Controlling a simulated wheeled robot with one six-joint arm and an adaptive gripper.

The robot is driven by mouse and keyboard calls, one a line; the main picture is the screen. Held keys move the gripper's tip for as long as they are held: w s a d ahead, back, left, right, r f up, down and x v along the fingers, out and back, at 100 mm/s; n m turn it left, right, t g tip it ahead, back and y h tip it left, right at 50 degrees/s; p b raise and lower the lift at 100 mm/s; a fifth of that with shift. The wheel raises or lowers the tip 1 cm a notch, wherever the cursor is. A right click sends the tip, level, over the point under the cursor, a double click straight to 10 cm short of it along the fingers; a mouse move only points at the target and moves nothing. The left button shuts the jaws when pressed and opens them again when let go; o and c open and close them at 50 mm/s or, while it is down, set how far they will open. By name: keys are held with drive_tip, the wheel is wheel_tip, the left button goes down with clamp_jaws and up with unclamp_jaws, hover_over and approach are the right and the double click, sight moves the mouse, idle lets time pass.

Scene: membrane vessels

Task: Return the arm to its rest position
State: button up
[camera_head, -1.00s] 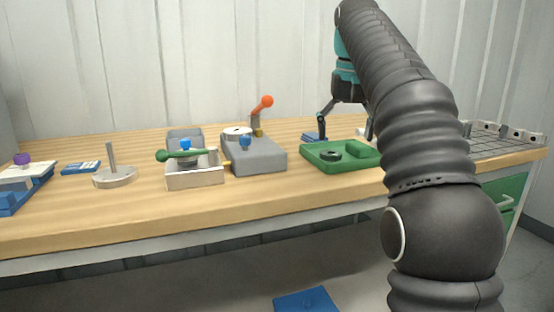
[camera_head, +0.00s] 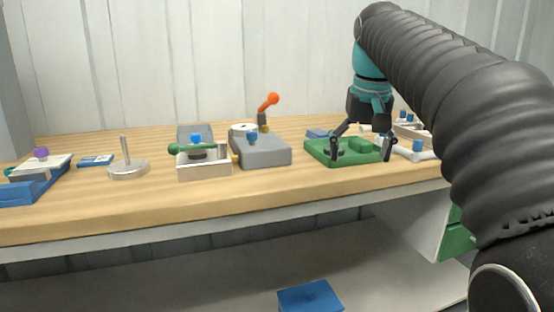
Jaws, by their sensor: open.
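My gripper (camera_head: 361,150) hangs from the teal wrist of my dark arm (camera_head: 440,65), pointing down over the green tray (camera_head: 318,157) on the bench. Its two black fingers are spread wide apart, with nothing seen between them that it holds. The fingertips overlap the tray in the picture; I cannot tell whether they touch it. My arm reaches in from the right side and hides the right end of the bench.
On the wooden bench (camera_head: 100,205) stand a grey block with an orange-knobbed lever (camera_head: 270,102), a white box with a green handle (camera_head: 205,168), a metal post on a disc (camera_head: 128,168) and a blue fixture (camera_head: 30,188). A blue box (camera_head: 310,296) lies below.

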drive_tip(key=s+f+t, duration=0.2)
drive_tip(key=s+f, duration=2.1)
drive_tip(key=f, duration=0.2)
drive_tip(key=shift+n+t, duration=0.3)
drive_tip(key=shift+t, duration=0.1)
